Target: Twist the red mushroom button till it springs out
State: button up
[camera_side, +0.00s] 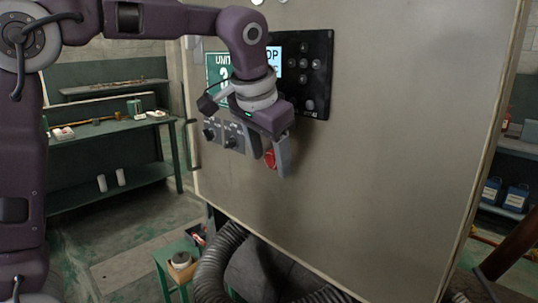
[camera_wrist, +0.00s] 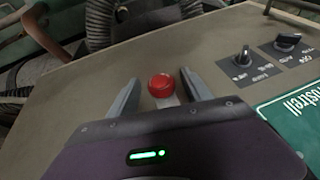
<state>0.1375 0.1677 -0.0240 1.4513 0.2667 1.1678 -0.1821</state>
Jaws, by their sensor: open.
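The red mushroom button (camera_side: 270,159) sits on the tall beige panel, below a black keypad unit. In the wrist view the red button (camera_wrist: 161,86) shows as a round red cap on a pale base. My gripper (camera_side: 277,165) is at the button in the side view, its near finger partly covering it. In the wrist view my gripper (camera_wrist: 157,85) is open, with one grey finger on each side of the button. Gaps show between the cap and both fingers there.
Two black rotary knobs (camera_wrist: 241,57) (camera_wrist: 287,41) sit on the panel beside the button. A green sign (camera_wrist: 290,115) is close to them. The keypad unit (camera_side: 306,73) is above. A ribbed hose (camera_side: 216,262) hangs below the panel. A green workbench (camera_side: 112,132) stands at left.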

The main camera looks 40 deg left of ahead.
jog(key=shift+c, duration=0.3)
grip_shut()
jog(key=shift+d, duration=0.1)
jog(key=y, duration=0.2)
jog(key=shift+d+m+y, duration=0.15)
jog(key=shift+m+y, duration=0.25)
jog(key=shift+d+f+m+y, duration=0.15)
jog(key=shift+m+y, duration=0.15)
jog(key=shift+y, duration=1.3)
jog(key=shift+t, duration=0.3)
